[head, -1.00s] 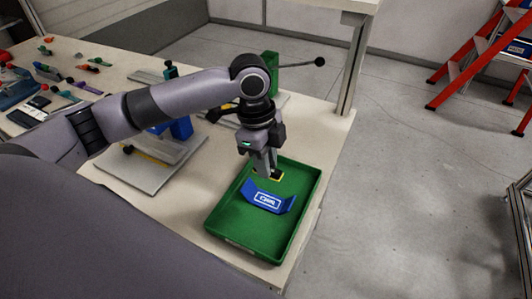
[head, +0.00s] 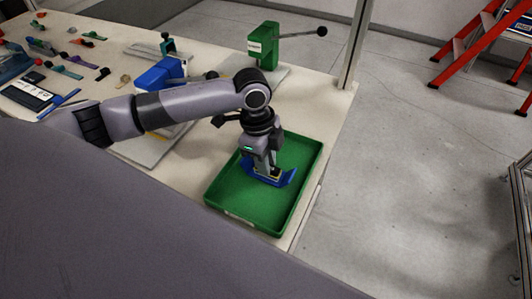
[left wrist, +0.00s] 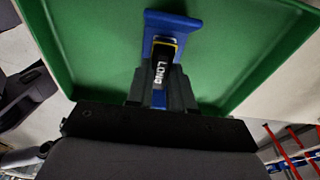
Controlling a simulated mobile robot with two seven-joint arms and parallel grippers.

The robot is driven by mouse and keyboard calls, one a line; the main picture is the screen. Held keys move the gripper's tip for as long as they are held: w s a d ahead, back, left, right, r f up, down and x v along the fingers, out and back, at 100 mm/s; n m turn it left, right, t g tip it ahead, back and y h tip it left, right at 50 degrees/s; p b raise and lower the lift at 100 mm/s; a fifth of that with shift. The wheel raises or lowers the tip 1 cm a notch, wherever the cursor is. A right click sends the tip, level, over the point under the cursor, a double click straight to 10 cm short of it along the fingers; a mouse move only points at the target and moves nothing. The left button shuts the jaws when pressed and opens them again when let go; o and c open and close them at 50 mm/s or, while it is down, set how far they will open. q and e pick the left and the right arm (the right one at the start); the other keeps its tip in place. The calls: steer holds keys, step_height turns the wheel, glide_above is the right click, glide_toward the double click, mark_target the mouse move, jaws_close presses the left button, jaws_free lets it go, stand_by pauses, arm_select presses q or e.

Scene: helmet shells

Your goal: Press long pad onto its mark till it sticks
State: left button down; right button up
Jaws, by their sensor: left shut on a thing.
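My left gripper (head: 268,172) points down over the green tray and is shut on the long pad. In the left wrist view the pad (left wrist: 160,72) is black, with the word LONG on it and yellow at its far end. The blue shell piece (head: 288,181) with upturned ends lies in the tray; it also shows in the left wrist view (left wrist: 186,24). The pad is over the middle of the shell, and the gripper and pad hide the white mark there. I cannot tell whether the pad touches the shell. My right gripper is not in view.
The green tray (head: 231,206) sits at the table's right end, its floor otherwise bare. A green stand with a lever (head: 263,45) is behind it. A blue block (head: 161,74) stands on a plate left of it. Small parts lie far left.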

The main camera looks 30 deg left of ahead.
arm_select(q)
steer(key=shift+f, duration=0.35)
steer(key=shift+s+f, duration=0.1)
steer(key=shift+f, duration=0.3)
stand_by(1.1)
steer(key=c, duration=0.9)
jaws_free()
steer(key=r, duration=0.5)
steer(key=a+r, duration=0.1)
steer(key=r, duration=0.1)
steer(key=shift+r, duration=0.15)
